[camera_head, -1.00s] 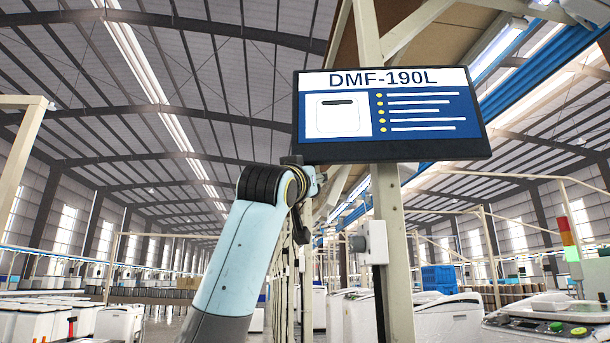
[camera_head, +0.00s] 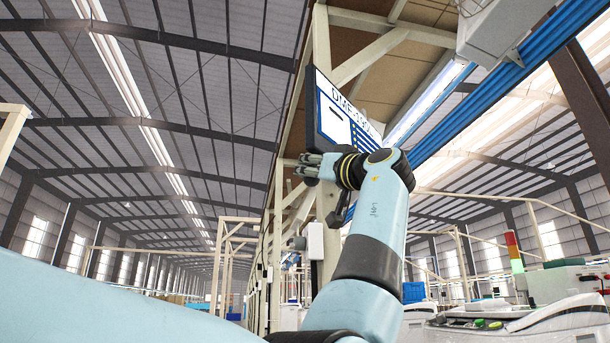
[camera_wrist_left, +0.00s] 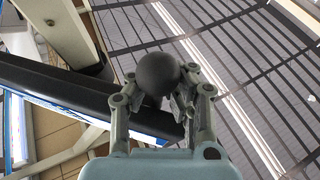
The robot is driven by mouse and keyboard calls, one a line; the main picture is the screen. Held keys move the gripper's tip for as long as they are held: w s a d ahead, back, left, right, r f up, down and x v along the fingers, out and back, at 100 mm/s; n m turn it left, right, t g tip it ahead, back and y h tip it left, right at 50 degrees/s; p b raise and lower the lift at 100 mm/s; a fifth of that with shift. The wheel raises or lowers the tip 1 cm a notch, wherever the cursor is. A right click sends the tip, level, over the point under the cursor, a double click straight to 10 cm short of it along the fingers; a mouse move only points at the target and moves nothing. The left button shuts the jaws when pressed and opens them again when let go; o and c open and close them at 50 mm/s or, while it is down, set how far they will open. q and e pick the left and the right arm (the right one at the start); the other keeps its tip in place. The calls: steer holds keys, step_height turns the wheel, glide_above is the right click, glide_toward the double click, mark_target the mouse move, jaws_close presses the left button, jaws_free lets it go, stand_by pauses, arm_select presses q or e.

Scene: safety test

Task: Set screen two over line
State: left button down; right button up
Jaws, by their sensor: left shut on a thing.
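The screen (camera_head: 347,122) hangs on a cream post, turned steeply so its face points right and its black side edge (camera_head: 312,106) is towards me. Only part of its "DMF-190L" heading is readable; my arm covers its lower right. My left gripper (camera_head: 308,168) is at its lower left corner. In the left wrist view the gripper's fingers (camera_wrist_left: 163,92) are closed around a dark round knob (camera_wrist_left: 158,72), beside the screen's black frame (camera_wrist_left: 70,90). Whether the knob joins the frame is hidden. My right gripper is not in view.
The cream post (camera_head: 324,225) stands just behind my gripper, with a grey-white box (camera_head: 315,241) on it. A blue overhead rail (camera_head: 500,90) runs at upper right. White machines (camera_head: 555,315) and a signal tower (camera_head: 514,252) stand at right. Air left of the post is open.

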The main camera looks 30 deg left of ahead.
arm_select(q)
steer(key=w+d+f+n+g+y+p, duration=0.1)
steer(key=w+d+n+g+p, duration=0.1)
steer(key=d+n+g+p, duration=0.2)
steer(key=shift+w+d+g+p, duration=0.2)
steer(key=shift+d+g+p, duration=0.55)
steer(key=shift+g+p, duration=1.25)
steer(key=shift+f, duration=0.1)
steer(key=c, duration=1.3)
jaws_free()
steer(key=shift+d, duration=0.2)
steer(key=shift+c, duration=0.2)
steer(key=o, duration=0.4)
steer(key=shift+r, duration=0.25)
steer(key=shift+a+r, duration=0.1)
steer(key=shift+a, duration=0.05)
steer(key=shift+s, duration=0.1)
